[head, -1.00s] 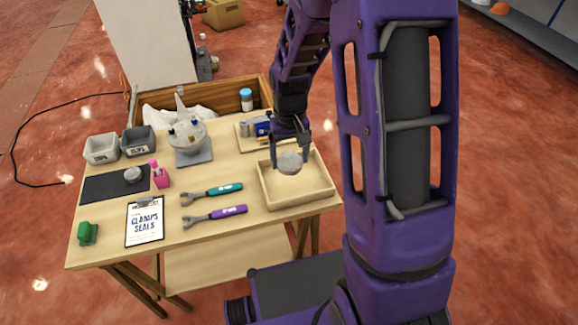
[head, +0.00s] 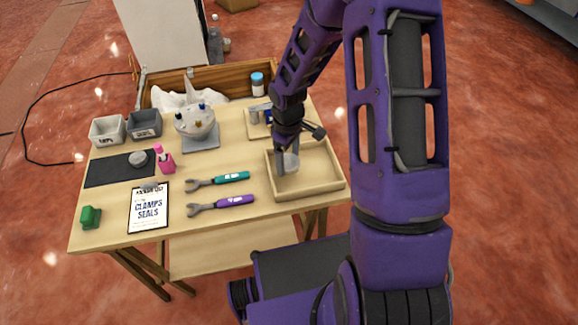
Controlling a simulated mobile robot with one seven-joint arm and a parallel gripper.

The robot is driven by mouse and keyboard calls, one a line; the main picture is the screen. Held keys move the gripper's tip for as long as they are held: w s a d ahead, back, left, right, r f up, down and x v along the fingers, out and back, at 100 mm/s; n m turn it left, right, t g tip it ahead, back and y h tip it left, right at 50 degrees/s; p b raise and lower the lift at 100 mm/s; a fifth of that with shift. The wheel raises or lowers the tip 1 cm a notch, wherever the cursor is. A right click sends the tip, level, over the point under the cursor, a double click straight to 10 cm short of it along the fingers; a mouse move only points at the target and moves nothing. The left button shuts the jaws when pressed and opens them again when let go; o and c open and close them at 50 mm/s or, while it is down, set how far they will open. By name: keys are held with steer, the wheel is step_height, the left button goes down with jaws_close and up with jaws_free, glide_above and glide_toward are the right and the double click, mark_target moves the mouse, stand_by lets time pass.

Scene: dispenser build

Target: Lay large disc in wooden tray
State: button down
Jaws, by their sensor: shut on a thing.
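The wooden tray (head: 322,189) is a shallow, light wood box at the right front of the table. My gripper (head: 287,164) points down over the left part of the tray. It is shut on the large disc (head: 292,161), a pale grey round piece partly hidden by the fingers. The disc now shows turned more edge-on. I cannot tell whether it touches the tray floor. The rest of the tray looks empty.
A teal-handled wrench (head: 232,177) and a purple-handled wrench (head: 235,200) lie left of the tray. Behind stands a smaller tray (head: 255,131) with items. A dispenser on a grey base (head: 200,143), a clipboard (head: 149,208) and a black mat (head: 105,171) are further left.

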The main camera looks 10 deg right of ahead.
mark_target(288, 162)
steer(key=shift+w+f, duration=0.1)
steer(key=shift+f, duration=1.6)
steer(key=shift+f, duration=0.15)
jaws_free()
steer(key=shift+b, duration=0.3)
step_height(288, 162, up, 12)
steer(key=p, duration=0.1)
steer(key=shift+p, duration=0.4)
